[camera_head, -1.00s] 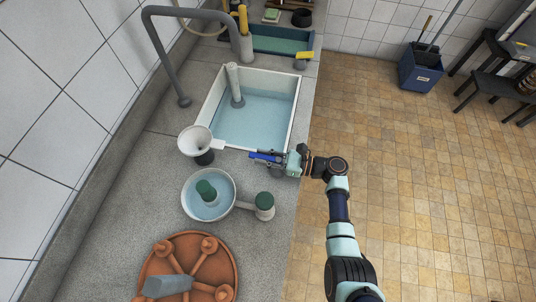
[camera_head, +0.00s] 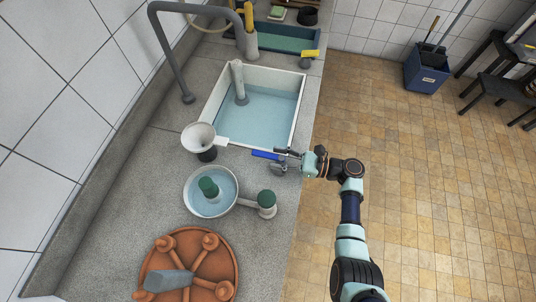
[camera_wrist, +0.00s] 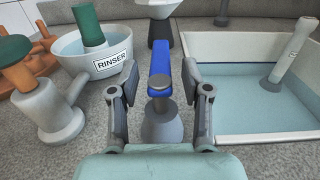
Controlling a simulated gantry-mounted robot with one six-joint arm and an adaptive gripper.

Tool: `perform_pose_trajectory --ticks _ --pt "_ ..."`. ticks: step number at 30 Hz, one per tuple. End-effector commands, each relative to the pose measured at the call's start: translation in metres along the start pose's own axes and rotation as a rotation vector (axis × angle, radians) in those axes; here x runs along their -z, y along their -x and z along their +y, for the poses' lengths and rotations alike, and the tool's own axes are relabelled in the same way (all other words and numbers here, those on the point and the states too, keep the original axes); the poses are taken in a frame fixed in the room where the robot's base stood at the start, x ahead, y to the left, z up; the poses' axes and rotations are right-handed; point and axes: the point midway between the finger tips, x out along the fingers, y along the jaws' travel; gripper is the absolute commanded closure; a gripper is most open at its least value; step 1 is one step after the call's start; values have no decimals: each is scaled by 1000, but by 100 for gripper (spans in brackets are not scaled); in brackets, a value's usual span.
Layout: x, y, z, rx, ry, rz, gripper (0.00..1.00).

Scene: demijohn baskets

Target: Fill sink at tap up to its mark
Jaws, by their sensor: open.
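The sink (camera_head: 300,113) is a white rectangular basin holding pale blue water below its rim, with a grey standpipe (camera_head: 238,80) inside. It also shows at the right of the wrist view (camera_wrist: 228,140). I cannot make out its mark. A blue lever (camera_head: 264,154) lies level on a grey conical base beside the sink's near edge. In the wrist view the lever (camera_wrist: 160,62) points away from me between my fingers. My gripper (camera_head: 284,156) is open, with a finger on each side of the lever and gaps showing. A grey bent pipe (camera_head: 165,50) rises left of the sink.
A white funnel (camera_head: 198,137) stands by the sink's near left corner. The round rinser basin (camera_head: 190,202) and a green-capped fitting (camera_head: 266,202) sit nearer. A terracotta spoked wheel (camera_head: 222,262) lies in front. A yellow lever (camera_head: 309,53) stands beyond the sink.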

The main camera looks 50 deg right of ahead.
Motion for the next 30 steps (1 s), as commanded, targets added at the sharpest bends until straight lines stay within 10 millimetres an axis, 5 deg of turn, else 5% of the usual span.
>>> perform_pose_trajectory --ticks 3,10,30 --pt "0 33 -1 5 0 0 52" --pt "0 73 0 1 0 -1 52" --pt "0 80 0 -1 0 -1 52"
